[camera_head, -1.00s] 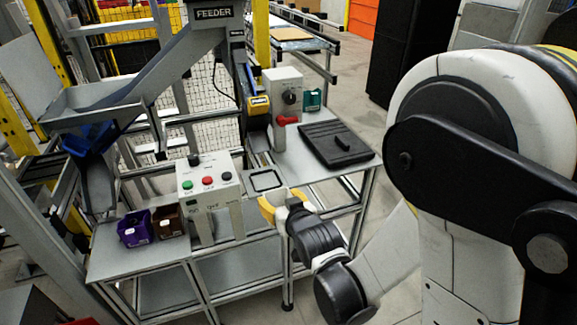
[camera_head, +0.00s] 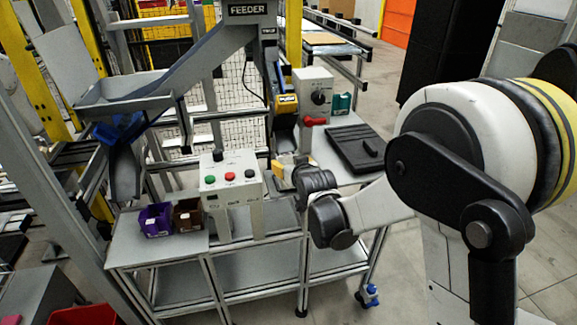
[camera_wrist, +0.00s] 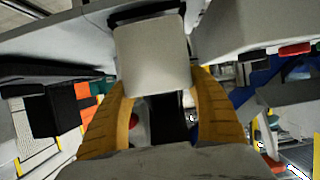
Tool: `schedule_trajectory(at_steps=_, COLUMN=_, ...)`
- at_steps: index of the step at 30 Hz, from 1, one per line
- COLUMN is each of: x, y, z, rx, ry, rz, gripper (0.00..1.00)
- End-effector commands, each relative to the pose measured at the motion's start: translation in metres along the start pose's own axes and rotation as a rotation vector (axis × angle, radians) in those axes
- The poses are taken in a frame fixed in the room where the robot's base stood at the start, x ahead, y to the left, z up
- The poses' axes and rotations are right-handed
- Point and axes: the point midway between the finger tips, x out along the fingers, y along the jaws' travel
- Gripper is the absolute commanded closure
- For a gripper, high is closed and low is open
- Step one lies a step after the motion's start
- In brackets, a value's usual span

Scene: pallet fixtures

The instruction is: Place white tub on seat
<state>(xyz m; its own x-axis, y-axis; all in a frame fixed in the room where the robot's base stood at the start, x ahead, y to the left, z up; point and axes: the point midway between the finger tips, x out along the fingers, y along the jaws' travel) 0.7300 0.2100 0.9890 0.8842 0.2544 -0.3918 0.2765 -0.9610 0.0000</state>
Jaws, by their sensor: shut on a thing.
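The white tub (camera_wrist: 153,60) shows in the wrist view as a pale, square-faced block between the two yellow fingers of my gripper (camera_wrist: 155,100). My gripper is shut on it. A black edge (camera_wrist: 147,13) shows directly behind the tub; I cannot tell whether the tub touches it. In the head view my gripper (camera_head: 282,168) is low over the bench, between the button box and the box with the red handle. The tub cannot be made out there. The seat is not clearly visible; my gripper and wrist cover that part of the bench.
The button box (camera_head: 230,182) stands close left of my gripper. The switch box (camera_head: 313,98) with a red handle stands behind right. Purple (camera_head: 155,219) and brown (camera_head: 188,214) bins sit at left, a black tray (camera_head: 352,148) at right. The feeder chute (camera_head: 190,65) rises behind.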

Motion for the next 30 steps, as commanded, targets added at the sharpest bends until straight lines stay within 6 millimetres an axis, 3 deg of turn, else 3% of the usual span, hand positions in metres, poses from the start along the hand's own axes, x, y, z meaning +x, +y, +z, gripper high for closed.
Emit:
schedule_trajectory(at_steps=3, x=0.023, y=0.0, z=-0.007, rx=0.0, ry=0.0, rz=0.0, gripper=0.66)
schedule_trajectory(at_steps=4, x=0.024, y=0.0, z=0.002, rx=0.0, ry=0.0, rz=0.0, gripper=0.66)
schedule_trajectory(at_steps=17, x=0.026, y=0.0, z=0.01, rx=0.0, ry=0.0, rz=0.0, gripper=0.66)
schedule_trajectory(at_steps=18, x=0.026, y=0.0, z=0.01, rx=0.0, ry=0.0, rz=0.0, gripper=0.29)
schedule_trajectory(at_steps=20, x=0.026, y=0.0, z=0.01, rx=0.0, ry=0.0, rz=0.0, gripper=0.12)
schedule_trajectory(at_steps=30, x=0.025, y=0.0, z=0.007, rx=0.0, ry=0.0, rz=0.0, gripper=0.12)
